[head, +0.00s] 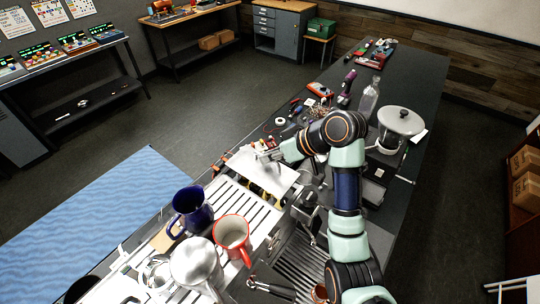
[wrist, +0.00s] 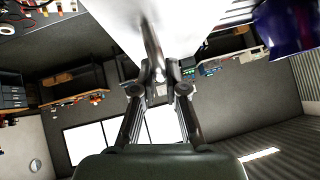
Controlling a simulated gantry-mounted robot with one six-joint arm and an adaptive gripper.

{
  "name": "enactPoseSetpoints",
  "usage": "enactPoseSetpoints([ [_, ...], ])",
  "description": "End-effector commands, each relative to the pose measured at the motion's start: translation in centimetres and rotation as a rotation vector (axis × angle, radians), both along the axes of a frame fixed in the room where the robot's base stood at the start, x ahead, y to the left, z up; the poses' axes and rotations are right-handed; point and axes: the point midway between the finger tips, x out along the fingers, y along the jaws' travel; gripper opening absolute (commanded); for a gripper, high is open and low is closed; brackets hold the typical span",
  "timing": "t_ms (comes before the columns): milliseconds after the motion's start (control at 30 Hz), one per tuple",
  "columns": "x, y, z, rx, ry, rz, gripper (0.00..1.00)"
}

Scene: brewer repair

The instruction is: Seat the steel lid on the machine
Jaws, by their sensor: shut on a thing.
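The steel lid (head: 262,172) is a pale flat plate in the middle of the head view, over the machine's far end. My gripper (head: 268,154) is at the lid's far part, shut on it. In the wrist view the lid (wrist: 190,18) fills the top, and the fingers of my gripper (wrist: 159,76) close on a metal handle-like part of it. The machine (head: 232,208) has a pale slatted top. Dark and yellowish inner parts show just below the lid's near edge. I cannot tell whether the lid touches the machine; its underside is hidden.
A blue mug (head: 190,212), an orange-red mug (head: 232,238) and a steel pitcher (head: 195,265) stand on the machine's near part. The blue mug also shows in the wrist view (wrist: 285,25). A glass bottle (head: 369,97), a lidded pot (head: 400,122) and tools crowd the dark bench beyond.

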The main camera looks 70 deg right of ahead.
Motion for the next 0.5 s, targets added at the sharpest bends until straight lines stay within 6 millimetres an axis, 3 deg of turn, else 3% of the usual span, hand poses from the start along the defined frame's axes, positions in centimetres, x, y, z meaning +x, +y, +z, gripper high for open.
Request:
enactPoseSetpoints([
  [133,0.0,0.0,-1.9,-0.001,-0.001,0.000,0.00],
  [500,0.0,0.0,-4.1,0.000,-0.001,0.000,0.00],
])
